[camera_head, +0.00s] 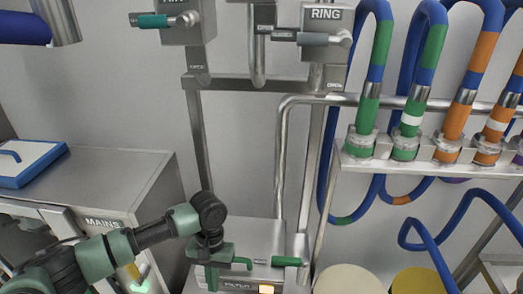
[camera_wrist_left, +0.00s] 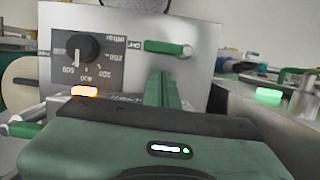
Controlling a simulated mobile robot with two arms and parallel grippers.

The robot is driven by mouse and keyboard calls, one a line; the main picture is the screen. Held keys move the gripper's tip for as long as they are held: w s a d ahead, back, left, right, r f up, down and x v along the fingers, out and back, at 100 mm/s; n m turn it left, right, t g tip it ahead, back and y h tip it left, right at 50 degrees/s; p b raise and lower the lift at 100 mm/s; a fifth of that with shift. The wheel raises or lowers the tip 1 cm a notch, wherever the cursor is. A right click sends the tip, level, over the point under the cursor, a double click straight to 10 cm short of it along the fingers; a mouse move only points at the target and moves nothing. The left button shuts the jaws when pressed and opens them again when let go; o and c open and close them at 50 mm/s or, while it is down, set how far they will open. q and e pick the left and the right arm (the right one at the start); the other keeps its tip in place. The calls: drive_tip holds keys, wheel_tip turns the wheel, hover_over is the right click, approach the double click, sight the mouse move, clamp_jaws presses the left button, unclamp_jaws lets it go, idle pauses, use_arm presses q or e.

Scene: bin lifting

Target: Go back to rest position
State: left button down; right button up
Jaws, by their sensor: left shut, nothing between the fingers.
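My left gripper (camera_head: 212,277) hangs at the lower middle of the head view, its green fingers pointing down in front of a low grey box. In the left wrist view its fingers (camera_wrist_left: 164,88) are together, with nothing between them. The box's panel (camera_wrist_left: 130,45) stands beyond the fingers, with a black dial (camera_wrist_left: 82,48), an orange lit button (camera_wrist_left: 84,91) and a green handle (camera_wrist_left: 166,47). I cannot tell whether the fingers touch the panel. My right gripper is in neither view.
A grey cabinet labelled MAINS (camera_head: 110,185) stands at the left with a blue-edged tray (camera_head: 28,160) on top. Metal pipes (camera_head: 281,150) rise behind the gripper. A rack (camera_head: 430,168) with coloured hoses stands at the right. A green-handled valve (camera_head: 152,21) is above.

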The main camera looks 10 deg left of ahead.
use_arm(q)
drive_tip(key=s+d+f+m+t+h, duration=0.2)
drive_tip(key=s+d+m+t+h, duration=0.2)
drive_tip(key=s+d, duration=0.8)
drive_tip(key=s+a+n+t+y, duration=0.2)
drive_tip(key=s+a+y, duration=0.35)
drive_tip(key=a, duration=0.85)
drive_tip(key=s+f+g+h+b, duration=0.2)
drive_tip(key=f+b, duration=0.6)
drive_tip(key=f, duration=2.4)
drive_tip(key=s+a+f+b, duration=0.1)
drive_tip(key=s+f+b, duration=0.2)
drive_tip(key=s+f, duration=0.6)
drive_tip(key=s+a+f+b, duration=0.1)
drive_tip(key=s+f+b, duration=0.2)
drive_tip(key=s+f, duration=0.5)
wheel_tip(320, 180, down, 6)
drive_tip(key=shift+s+a+m, duration=0.25)
drive_tip(key=shift+s+m, duration=0.05)
drive_tip(key=shift+s, duration=0.1)
drive_tip(key=shift+y, duration=0.25)
